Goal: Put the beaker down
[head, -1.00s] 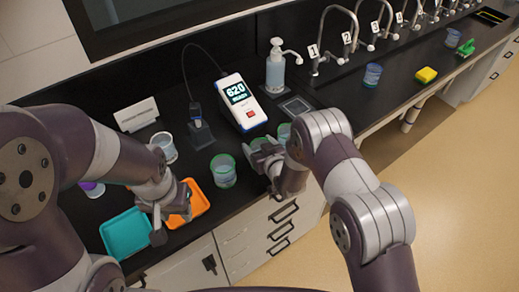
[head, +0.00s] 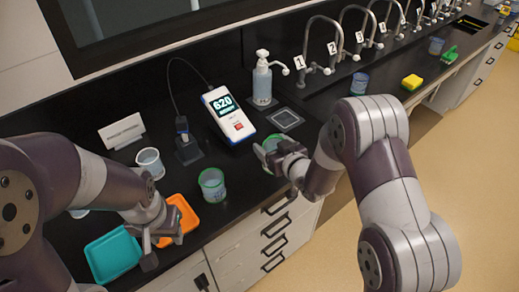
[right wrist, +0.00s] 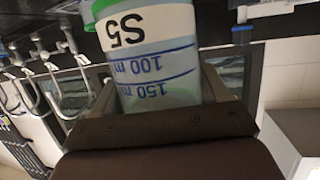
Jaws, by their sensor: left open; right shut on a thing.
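The beaker (head: 271,143), clear with a green rim, is in my right gripper (head: 287,158) in the head view, above or on the dark counter. The gripper is shut on it. In the right wrist view the beaker (right wrist: 155,65) fills the space between the fingers and shows an S5 label, a green band and blue volume marks. I cannot tell whether its base touches the counter. My left gripper (head: 150,238) is open and empty by the orange tray (head: 187,222).
Another green-rimmed beaker (head: 212,185) stands left of the held one. A white cup (head: 150,163), teal tray (head: 112,255), meter (head: 228,115), square pad (head: 285,119) and soap bottle (head: 262,80) are on the counter. Numbered taps (head: 318,45) line the back; a blue cup (head: 360,83) stands near them.

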